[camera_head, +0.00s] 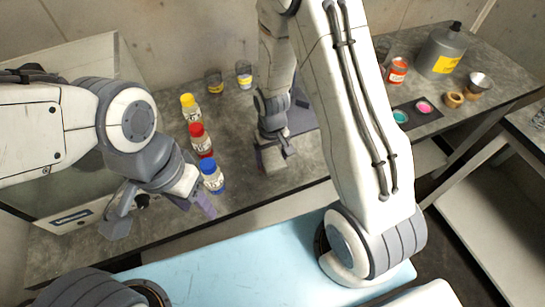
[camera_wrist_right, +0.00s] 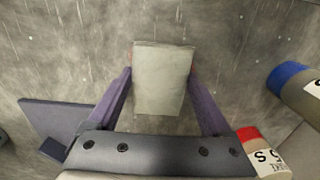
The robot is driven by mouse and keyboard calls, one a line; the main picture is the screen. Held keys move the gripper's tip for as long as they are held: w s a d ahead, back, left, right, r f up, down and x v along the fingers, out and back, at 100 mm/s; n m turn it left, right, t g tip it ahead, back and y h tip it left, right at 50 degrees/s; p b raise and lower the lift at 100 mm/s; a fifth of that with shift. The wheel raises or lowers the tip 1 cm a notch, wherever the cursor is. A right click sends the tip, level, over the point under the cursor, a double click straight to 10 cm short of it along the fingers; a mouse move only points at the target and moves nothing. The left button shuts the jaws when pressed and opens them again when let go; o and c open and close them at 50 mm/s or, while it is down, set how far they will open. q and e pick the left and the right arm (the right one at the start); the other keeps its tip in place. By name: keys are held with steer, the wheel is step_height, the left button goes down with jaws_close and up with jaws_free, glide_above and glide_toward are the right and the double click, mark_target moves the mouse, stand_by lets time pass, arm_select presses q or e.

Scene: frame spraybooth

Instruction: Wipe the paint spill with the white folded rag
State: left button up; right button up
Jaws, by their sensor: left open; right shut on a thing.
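The folded rag (camera_wrist_right: 163,75), pale grey-white, is between the two purple fingers of my right gripper (camera_wrist_right: 162,78) in the right wrist view. The fingers are shut on its sides, low over the grey worktop. In the head view my right gripper (camera_head: 276,152) is at the worktop's front part, with the rag (camera_head: 273,166) at its tips. Small reddish patches show beside the rag in the wrist view; I cannot tell whether they are paint. No other spill is clear. My left gripper (camera_head: 160,212) is open and empty, near the worktop's front left.
Yellow-capped (camera_head: 190,107), red-capped (camera_head: 201,140) and blue-capped (camera_head: 212,177) bottles stand between the grippers. Two jars are behind. A dark panel (camera_wrist_right: 60,125) lies beside my right gripper. Paint pots, an orange-labelled can (camera_head: 397,71) and a grey jug (camera_head: 441,52) are at right.

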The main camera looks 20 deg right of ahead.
mark_target(271, 157)
steer(key=shift+w+r, duration=0.1)
steer(key=shift+w, duration=0.3)
step_height(271, 157, up, 4)
steer(key=shift+s+f+p, duration=0.1)
steer(key=shift+f+p, duration=0.15)
steer(key=shift+p, duration=1)
steer(key=shift+w+r+p, duration=0.2)
steer(key=shift+r+p, duration=0.05)
steer(key=shift+p, duration=0.05)
step_height(271, 157, up, 4)
steer(key=p, duration=0.3)
